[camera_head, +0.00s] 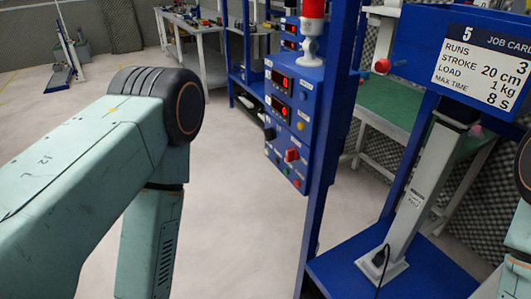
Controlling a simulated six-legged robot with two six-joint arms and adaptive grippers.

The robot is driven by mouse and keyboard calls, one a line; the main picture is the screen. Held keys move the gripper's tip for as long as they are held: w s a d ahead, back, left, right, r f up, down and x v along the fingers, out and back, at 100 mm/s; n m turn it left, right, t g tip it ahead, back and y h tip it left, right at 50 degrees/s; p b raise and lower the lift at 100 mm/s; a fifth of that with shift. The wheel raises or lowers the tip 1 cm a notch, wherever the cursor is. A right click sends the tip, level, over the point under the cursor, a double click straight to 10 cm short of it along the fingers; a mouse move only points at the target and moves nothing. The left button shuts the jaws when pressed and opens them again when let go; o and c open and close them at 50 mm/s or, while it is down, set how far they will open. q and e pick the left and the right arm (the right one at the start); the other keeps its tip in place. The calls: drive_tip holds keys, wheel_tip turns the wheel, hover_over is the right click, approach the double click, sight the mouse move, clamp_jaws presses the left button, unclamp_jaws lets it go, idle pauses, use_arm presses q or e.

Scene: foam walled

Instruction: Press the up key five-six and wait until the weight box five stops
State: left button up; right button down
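A blue control panel (288,115) stands upright in the middle, with red digit displays, knobs and small buttons. Its key labels are too small to read, so I cannot tell which is up key five-six. A blue box marked 5 (404,48) is at the upper right, above a grey actuator column (416,195). The box bears a white job card (485,68) reading runs 3, stroke 20 cm, load 1 kg, max time 8 s. My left arm crosses the left side and bends down; its gripper is out of view. Only parts of my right arm show at the right edge.
The column stands on a blue base plate (340,262). A red-topped beacon (312,35) sits on the panel. A green-topped table (389,104) is behind. Workbenches (203,30) stand at the back. Pale floor between my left arm and the panel is clear.

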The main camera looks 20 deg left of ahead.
use_arm(q)
clamp_jaws()
idle(1.0)
